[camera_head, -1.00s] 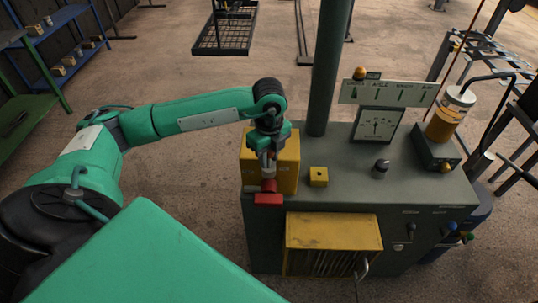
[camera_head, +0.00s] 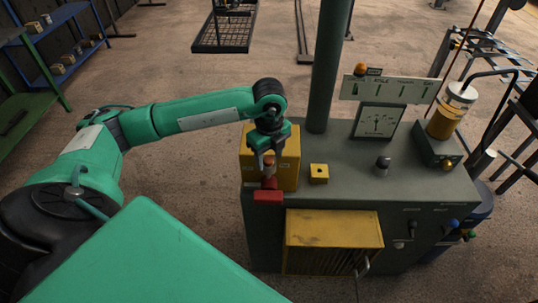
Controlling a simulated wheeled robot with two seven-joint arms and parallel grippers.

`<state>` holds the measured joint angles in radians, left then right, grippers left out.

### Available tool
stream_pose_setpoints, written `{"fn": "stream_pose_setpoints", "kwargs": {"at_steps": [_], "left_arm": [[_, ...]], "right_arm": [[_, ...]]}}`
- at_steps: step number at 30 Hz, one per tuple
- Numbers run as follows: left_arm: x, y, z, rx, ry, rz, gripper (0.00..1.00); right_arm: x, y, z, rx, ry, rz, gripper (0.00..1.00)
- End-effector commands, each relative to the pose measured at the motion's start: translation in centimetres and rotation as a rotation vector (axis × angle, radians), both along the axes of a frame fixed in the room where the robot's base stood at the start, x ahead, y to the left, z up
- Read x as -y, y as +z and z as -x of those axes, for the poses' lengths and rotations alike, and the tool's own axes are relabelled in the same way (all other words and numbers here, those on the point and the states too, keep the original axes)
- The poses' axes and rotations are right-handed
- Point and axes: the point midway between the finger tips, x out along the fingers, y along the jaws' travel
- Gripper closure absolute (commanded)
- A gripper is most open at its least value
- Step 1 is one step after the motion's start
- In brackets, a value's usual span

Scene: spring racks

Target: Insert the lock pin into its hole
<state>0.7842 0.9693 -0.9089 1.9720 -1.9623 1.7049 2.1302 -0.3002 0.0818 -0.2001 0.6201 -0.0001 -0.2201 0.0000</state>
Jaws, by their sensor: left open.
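My left gripper (camera_head: 269,160) is open and points down in front of the large yellow box (camera_head: 287,178) at the left end of the grey-green cabinet top. Just below its fingers is a red piece (camera_head: 268,195), with a darker red part above it. I cannot tell whether the fingers touch it. A small yellow block (camera_head: 319,173) with a dark hole in its top sits on the cabinet to the right of the gripper. A short dark knob-like piece (camera_head: 383,163) stands further right. I cannot tell for certain which piece is the lock pin. My right gripper is not in view.
A thick green post (camera_head: 327,75) rises behind the small block. A gauge panel (camera_head: 379,121) and an amber-filled cylinder (camera_head: 451,112) stand at the back right. A yellow vented box (camera_head: 333,230) sticks out from the cabinet front. The cabinet top between block and knob is clear.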

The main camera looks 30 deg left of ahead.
Motion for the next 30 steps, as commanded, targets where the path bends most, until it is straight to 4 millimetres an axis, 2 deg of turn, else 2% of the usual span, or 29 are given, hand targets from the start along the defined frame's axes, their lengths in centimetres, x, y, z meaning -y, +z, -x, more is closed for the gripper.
{"fn": "stream_pose_setpoints", "kwargs": {"at_steps": [4,8,21,24,30], "left_arm": [[0.0,0.2,0.0,0.000,0.000,0.000,0.48],[0.0,1.5,-0.1,0.003,0.001,0.000,0.48],[0.0,11.1,-0.1,0.005,-0.001,0.000,0.48],[0.0,12.4,-0.1,0.003,0.001,0.001,0.48],[0.0,13.7,-0.1,0.001,0.000,0.000,0.48]], "right_arm": [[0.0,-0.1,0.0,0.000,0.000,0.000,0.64],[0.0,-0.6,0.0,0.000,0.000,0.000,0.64],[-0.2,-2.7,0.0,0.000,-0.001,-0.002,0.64],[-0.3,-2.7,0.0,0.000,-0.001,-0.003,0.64],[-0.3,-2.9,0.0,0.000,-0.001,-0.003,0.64]]}}
